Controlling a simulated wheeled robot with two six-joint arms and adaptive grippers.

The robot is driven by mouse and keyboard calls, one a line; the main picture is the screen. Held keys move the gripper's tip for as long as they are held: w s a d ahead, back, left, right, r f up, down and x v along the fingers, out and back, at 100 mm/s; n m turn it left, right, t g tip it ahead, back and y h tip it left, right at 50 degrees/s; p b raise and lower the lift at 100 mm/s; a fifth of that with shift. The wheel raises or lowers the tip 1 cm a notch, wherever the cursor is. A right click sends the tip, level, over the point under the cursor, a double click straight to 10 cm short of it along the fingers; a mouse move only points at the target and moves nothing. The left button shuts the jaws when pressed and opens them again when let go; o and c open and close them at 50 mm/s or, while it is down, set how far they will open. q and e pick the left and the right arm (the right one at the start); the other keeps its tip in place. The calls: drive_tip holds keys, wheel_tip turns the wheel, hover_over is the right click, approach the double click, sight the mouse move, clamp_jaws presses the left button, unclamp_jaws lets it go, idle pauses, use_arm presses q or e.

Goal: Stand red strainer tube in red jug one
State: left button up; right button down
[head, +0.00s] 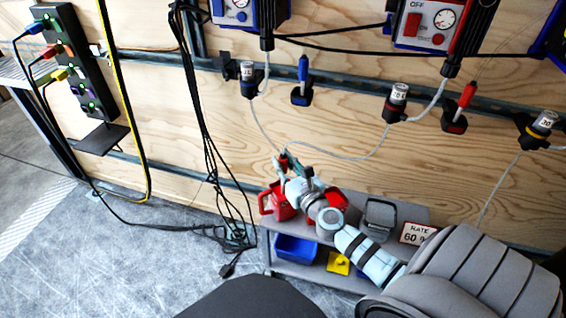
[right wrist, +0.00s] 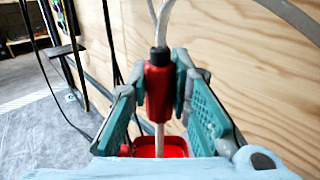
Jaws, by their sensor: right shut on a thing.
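The red strainer tube (right wrist: 158,82) is upright in the right wrist view, with a black cap, a pale hose at its top and a thin pale stem below. My right gripper (right wrist: 160,90) is shut on its red body. In the head view the gripper (head: 284,165) is above the left red jug (head: 278,204) on the cart. The jug's red rim (right wrist: 178,153) shows below the stem in the right wrist view. The stem overlaps the jug opening; I cannot tell whether its tip is inside. My left gripper is not in view.
Another red jug (head: 334,200) stands beside my right arm, near a grey container (head: 380,215) and a rate sign (head: 416,233). The cart's lower shelf holds a blue bin (head: 296,248) and a yellow item (head: 339,263). Hoses and black cables hang along the plywood wall (head: 330,110).

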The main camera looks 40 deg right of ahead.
drive_tip(key=shift+f, duration=0.35)
drive_tip(key=c, duration=1.4)
unclamp_jaws()
drive_tip(key=shift+b, duration=0.3)
drive_tip(key=s+a, duration=0.2)
drive_tip(key=s, duration=1)
drive_tip(key=shift+w, duration=0.1)
